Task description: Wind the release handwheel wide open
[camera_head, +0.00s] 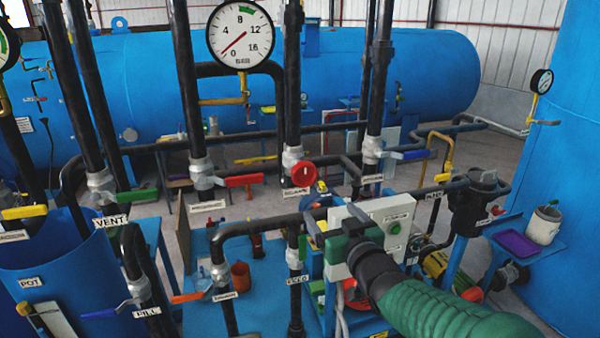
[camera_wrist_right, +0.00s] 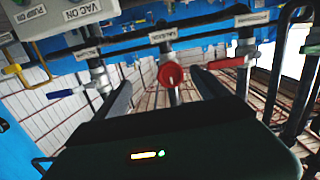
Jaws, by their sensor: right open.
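The red handwheel (camera_head: 305,174) sits on a grey valve body at the foot of a black vertical pipe, below the large dial gauge. It also shows in the right wrist view, as a red disc (camera_wrist_right: 171,75) with a pale mark. My right gripper (camera_head: 335,222) is open and empty. In the head view it appears below and right of the handwheel, in front of a pale control box. It is apart from the handwheel. My left gripper is not in view.
The control box (camera_head: 390,228) with a green button stands by my right gripper. A red lever valve (camera_head: 238,181) is left of the handwheel and a blue lever valve (camera_head: 408,154) is right. The dial gauge (camera_head: 240,36) is above. Black pipes crowd the area.

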